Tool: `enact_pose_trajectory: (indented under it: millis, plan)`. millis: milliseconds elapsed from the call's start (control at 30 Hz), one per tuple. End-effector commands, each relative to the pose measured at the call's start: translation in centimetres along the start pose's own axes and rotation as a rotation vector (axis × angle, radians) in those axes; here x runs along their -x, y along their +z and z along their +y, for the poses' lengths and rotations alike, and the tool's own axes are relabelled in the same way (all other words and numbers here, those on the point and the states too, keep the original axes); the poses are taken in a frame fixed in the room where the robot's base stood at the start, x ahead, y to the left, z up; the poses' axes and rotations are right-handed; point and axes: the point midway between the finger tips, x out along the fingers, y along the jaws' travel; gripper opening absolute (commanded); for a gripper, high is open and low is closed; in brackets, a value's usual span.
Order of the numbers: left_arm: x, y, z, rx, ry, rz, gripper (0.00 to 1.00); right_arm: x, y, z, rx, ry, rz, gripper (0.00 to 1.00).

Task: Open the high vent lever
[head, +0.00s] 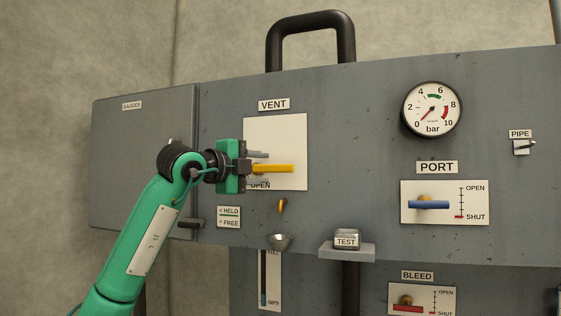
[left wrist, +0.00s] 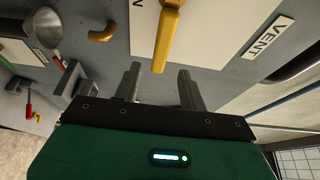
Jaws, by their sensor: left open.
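The yellow vent lever (head: 273,169) sticks out level from a white plate (head: 290,135) under the VENT label (head: 273,104) in the head view. The word OPEN is printed low on that plate, partly hidden by my gripper. My left gripper (head: 262,168) is at the lever's left, its jaws open. In the left wrist view the lever (left wrist: 167,32) points down toward the gap between the two fingers (left wrist: 160,88), with its tip near the fingertip level. I cannot see contact. My right gripper is not in view.
Below the plate are a small yellow hook (head: 282,206), a metal funnel (head: 279,241) and a TEST block (head: 347,239) on a ledge. The PORT panel (head: 470,205) with a blue lever is at right. A black handle (head: 311,20) rises above. HELD/FREE label (head: 228,217) sits below the gripper.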

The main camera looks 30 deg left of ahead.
Motion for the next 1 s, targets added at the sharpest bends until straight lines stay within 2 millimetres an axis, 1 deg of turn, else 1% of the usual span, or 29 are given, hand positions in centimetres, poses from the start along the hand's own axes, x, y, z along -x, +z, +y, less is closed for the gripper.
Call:
enact_pose_trajectory:
  millis: [33, 100, 200, 333, 500, 800, 833, 867, 1000]
  plan:
    - [-1.2, 0.0, -0.6, 0.001, 0.002, 0.001, 0.42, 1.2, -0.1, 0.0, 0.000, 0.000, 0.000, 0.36]
    - [-2.7, 0.0, -0.5, 0.002, 0.003, 0.001, 0.42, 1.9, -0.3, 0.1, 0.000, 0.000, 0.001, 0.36]
    - [-4.4, 0.0, -0.5, 0.001, 0.002, 0.001, 0.42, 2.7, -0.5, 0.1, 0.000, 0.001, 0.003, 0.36]
    - [-6.1, 0.0, -0.3, 0.000, 0.001, 0.001, 0.42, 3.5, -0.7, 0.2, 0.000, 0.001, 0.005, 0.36]
    - [-7.2, 0.0, -0.1, -0.001, 0.000, 0.000, 0.42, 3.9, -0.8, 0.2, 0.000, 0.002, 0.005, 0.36]
    - [-7.4, 0.0, 0.0, -0.001, -0.001, 0.001, 0.42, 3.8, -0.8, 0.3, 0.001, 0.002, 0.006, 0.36]
    - [-7.4, 0.0, 0.0, -0.001, -0.001, 0.001, 0.38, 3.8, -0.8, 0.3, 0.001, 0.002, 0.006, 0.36]
    - [-7.4, 0.0, 0.0, -0.001, -0.001, 0.001, 0.32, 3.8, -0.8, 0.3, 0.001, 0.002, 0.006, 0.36]
    - [-7.4, 0.0, 0.0, -0.001, -0.001, 0.001, 0.04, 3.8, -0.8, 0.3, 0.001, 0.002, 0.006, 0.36]
